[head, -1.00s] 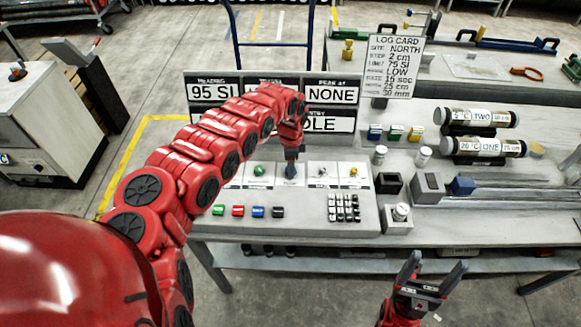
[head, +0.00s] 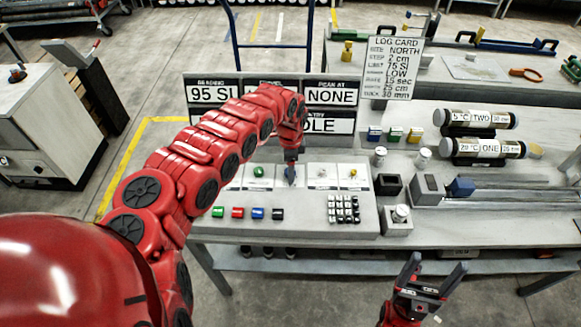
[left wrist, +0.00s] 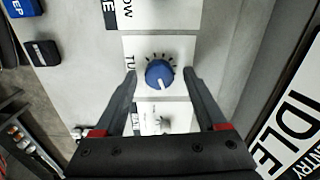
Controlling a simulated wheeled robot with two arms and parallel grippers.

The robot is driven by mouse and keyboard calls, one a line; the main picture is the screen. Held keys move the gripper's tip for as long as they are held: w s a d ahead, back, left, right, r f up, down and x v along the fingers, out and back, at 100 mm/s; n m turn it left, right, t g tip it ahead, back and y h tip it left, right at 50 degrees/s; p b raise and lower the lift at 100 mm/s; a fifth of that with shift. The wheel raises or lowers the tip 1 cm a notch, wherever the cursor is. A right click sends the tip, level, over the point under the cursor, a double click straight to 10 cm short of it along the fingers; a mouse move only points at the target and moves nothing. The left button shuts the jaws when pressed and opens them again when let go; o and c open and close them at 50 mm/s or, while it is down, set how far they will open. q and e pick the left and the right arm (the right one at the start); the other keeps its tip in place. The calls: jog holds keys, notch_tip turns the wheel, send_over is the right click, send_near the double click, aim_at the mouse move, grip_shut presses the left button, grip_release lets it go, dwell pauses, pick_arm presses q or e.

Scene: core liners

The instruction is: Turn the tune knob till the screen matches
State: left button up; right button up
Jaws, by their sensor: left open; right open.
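The blue tune knob (left wrist: 159,73) has a white pointer line and sits on a white label plate with black tick marks. My left gripper (left wrist: 160,76) is open, with one fingertip on each side of the knob and a small gap showing at each. In the head view my left gripper (head: 291,160) points down at the console, largely hiding the knob. The reading screen (head: 212,94) shows 95 SI. The peak screen (head: 330,96) shows NONE. The entry screen (head: 335,124) reads IDLE, partly covered by my arm, as is the middle screen. My right gripper (head: 436,275) is open and empty.
A log card (head: 393,68) lists 75 SI, LOW and 15 sec. The console (head: 305,222) has a green knob (head: 258,171), a yellow knob (head: 353,172), coloured buttons and a keypad (head: 343,209). Two core tubes (head: 488,148) lie at right. My right gripper hangs before the bench.

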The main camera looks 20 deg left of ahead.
pick_arm(q)
notch_tip(320, 180, up, 17)
jog(key=b, duration=0.4)
jog(key=shift+r, duration=0.2)
